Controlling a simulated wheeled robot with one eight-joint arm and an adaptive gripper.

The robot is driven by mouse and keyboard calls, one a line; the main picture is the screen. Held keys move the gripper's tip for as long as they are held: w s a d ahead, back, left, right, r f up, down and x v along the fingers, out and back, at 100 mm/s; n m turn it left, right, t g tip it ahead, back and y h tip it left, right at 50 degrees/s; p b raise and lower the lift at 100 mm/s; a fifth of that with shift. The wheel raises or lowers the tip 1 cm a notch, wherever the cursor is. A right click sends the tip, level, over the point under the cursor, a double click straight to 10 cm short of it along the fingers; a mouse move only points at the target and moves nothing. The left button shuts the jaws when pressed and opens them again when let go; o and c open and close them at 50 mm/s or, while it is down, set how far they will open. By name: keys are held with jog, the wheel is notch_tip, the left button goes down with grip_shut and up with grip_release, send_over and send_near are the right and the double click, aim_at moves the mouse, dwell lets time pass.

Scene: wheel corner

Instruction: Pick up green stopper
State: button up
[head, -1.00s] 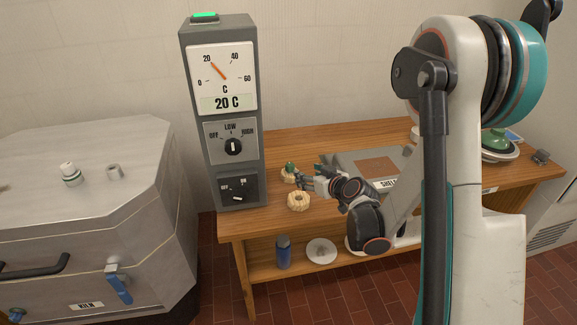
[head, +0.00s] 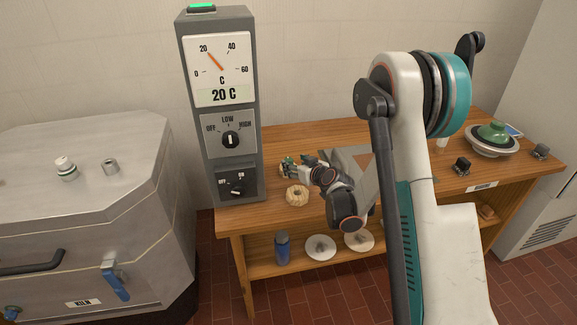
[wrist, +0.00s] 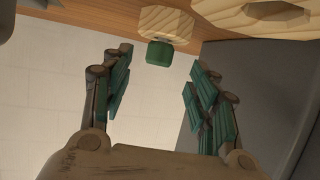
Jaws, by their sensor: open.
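The green stopper (wrist: 160,53) shows in the wrist view as a small dark green block against a pale wooden ring (wrist: 166,24). It lies between the lines of my two fingers, a little beyond their tips. In the head view the stopper (head: 288,160) is a small green spot at the table's back left, partly hidden by my gripper (head: 298,170). My gripper also fills the lower wrist view (wrist: 157,75), its green-padded fingers spread wide with nothing between them. I cannot tell whether a finger touches the stopper.
A second wooden ring (head: 297,195) lies at the table's front left. The grey control tower (head: 218,110) stands close left of my gripper. A green pot (head: 492,134) sits at the table's right. The kiln (head: 90,210) is far left.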

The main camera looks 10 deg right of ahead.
aim_at(290, 161)
jog(key=b+x, duration=0.1)
jog(key=x, duration=0.3)
jog(key=c, duration=1.1)
jog(key=shift+r, duration=0.15)
